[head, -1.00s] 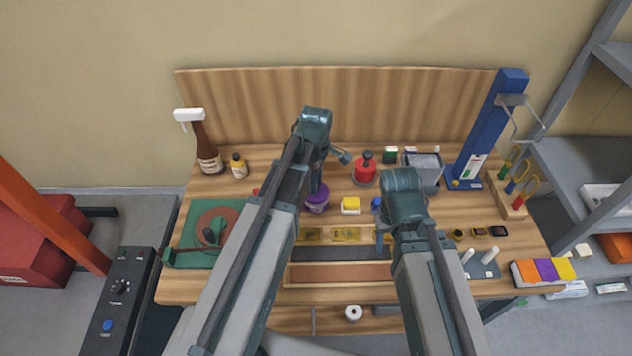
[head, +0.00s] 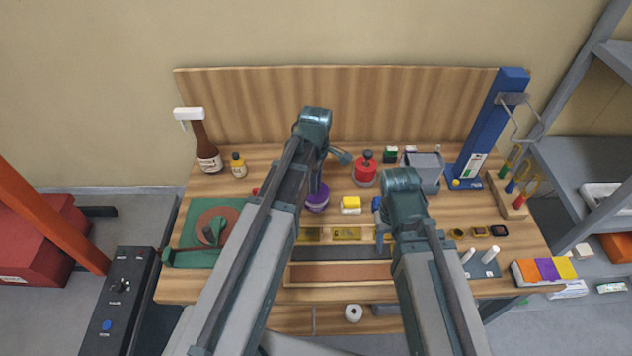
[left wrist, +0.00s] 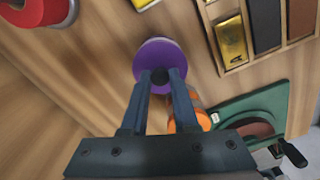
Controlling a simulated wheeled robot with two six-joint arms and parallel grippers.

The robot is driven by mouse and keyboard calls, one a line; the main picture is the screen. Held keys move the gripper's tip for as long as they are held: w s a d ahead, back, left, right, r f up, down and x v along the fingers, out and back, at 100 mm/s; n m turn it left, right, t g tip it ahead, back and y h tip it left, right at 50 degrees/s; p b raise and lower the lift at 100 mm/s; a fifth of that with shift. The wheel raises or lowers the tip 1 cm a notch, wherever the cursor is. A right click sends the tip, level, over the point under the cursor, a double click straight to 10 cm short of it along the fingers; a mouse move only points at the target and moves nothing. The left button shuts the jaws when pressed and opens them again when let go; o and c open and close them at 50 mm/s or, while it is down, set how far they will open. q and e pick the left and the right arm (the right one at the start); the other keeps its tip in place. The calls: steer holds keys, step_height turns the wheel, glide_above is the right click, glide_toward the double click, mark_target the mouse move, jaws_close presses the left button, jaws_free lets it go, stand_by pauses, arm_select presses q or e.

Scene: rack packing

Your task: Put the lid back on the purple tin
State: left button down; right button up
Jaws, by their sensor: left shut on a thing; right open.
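The purple lid (left wrist: 160,52) shows from above in the left wrist view as a round disc with a dark knob. My left gripper (left wrist: 163,80) is shut on the knob, one finger on each side. In the head view the purple tin (head: 317,204) is below my left gripper (head: 318,186), left of the yellow block. The lid is over the tin; I cannot tell whether it is seated or slightly above. The lid hides the tin in the left wrist view. My right gripper (head: 383,236) is open and apart from the tin, lower right, mostly hidden by its arm.
A compartment tray (head: 340,273) lies in front. An orange object (left wrist: 186,117) shows behind the left fingers.

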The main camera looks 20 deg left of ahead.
stand_by(0.4)
arm_select(q)
steer(key=c, duration=0.6)
jaws_free()
steer(key=shift+o, duration=0.2)
steer(key=o, duration=0.4)
steer(key=shift+o, duration=0.2)
steer(key=shift+r+p, duration=3.5)
steer(key=shift+r, duration=0.05)
arm_select(e)
step_height(320, 180, up, 7)
